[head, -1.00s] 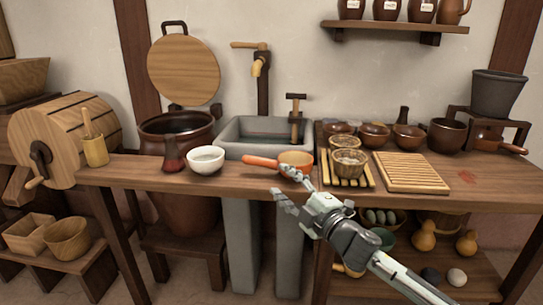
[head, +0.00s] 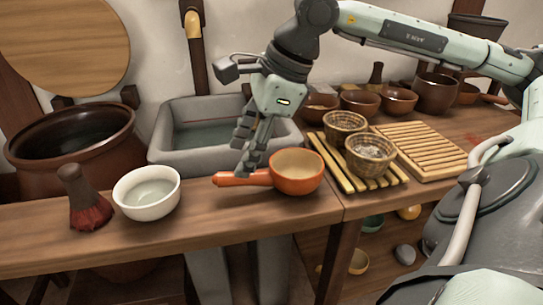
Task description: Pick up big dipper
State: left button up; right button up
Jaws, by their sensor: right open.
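A dipper with an orange round bowl, pale inside, and a straight orange handle (head: 297,184) rests upright on the wooden counter, its handle pointing left. My right gripper (head: 252,168) reaches down from above with its fingers at the dipper's handle, close to the bowl. It is open, and its fingers hide part of the handle. I cannot tell whether they touch it. My left gripper is not in view.
A white bowl (head: 147,200) and a dark red brush (head: 86,203) stand left of the dipper. A grey sink (head: 176,142) lies behind it. Two small baskets on a slatted rack (head: 333,160) stand close on the right, beside a slatted board (head: 428,152). The counter's front edge is near.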

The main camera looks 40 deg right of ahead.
aim_at(232, 180)
jog(key=x, duration=0.7)
jog(key=shift+s+a+f, duration=0.15)
jog(key=shift+s, duration=0.1)
jog(key=shift+c, duration=0.5)
grip_shut()
